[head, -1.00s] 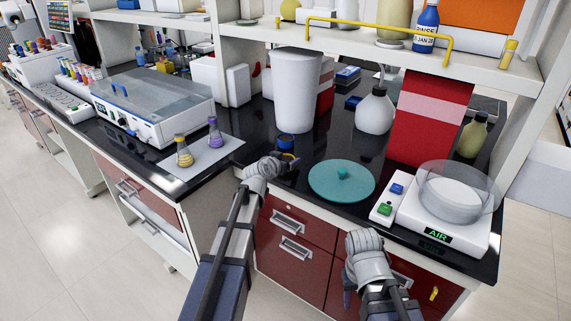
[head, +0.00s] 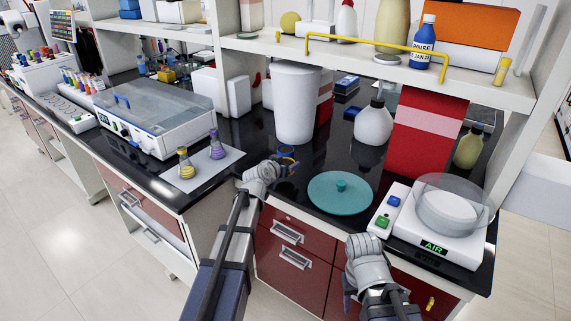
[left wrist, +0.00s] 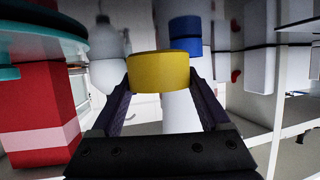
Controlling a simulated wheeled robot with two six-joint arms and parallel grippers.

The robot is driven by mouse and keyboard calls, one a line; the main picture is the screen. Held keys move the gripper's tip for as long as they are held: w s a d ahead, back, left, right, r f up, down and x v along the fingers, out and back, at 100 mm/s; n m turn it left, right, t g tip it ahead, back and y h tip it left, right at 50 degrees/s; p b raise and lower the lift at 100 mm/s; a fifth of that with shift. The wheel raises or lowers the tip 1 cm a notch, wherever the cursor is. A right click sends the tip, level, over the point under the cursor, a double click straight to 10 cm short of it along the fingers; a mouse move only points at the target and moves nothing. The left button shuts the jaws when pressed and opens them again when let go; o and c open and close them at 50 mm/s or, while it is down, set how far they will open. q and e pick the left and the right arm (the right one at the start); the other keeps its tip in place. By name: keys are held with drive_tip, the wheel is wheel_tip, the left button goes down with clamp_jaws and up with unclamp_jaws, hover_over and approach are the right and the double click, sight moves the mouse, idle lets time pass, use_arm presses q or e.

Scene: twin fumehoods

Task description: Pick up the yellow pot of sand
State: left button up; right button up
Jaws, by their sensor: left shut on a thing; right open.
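The yellow pot (left wrist: 160,70) sits between the two fingers of my left gripper in the left wrist view. The gripper is shut on it. In the head view my left gripper (head: 284,168) is over the black bench, left of the teal disc, and mostly hides the pot. A blue pot (head: 286,152) is just beyond the gripper; a blue-topped thing also shows behind the yellow pot in the left wrist view (left wrist: 186,36). I cannot tell how far the yellow pot is from the bench. My right gripper (head: 348,287) is open and empty in front of the red drawers.
The teal disc (head: 339,194) and the balance (head: 435,222) are to the right. A white bin (head: 297,105), white bottle (head: 373,125) and red box (head: 427,150) stand behind. Two flasks (head: 186,165) are on a white sheet at left. A shelf (head: 370,62) overhangs the back.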

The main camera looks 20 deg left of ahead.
sight(285, 162)
use_arm(q)
wheel_tip(285, 162, up, 6)
drive_tip(key=p, duration=0.5)
drive_tip(key=shift+r, duration=0.25)
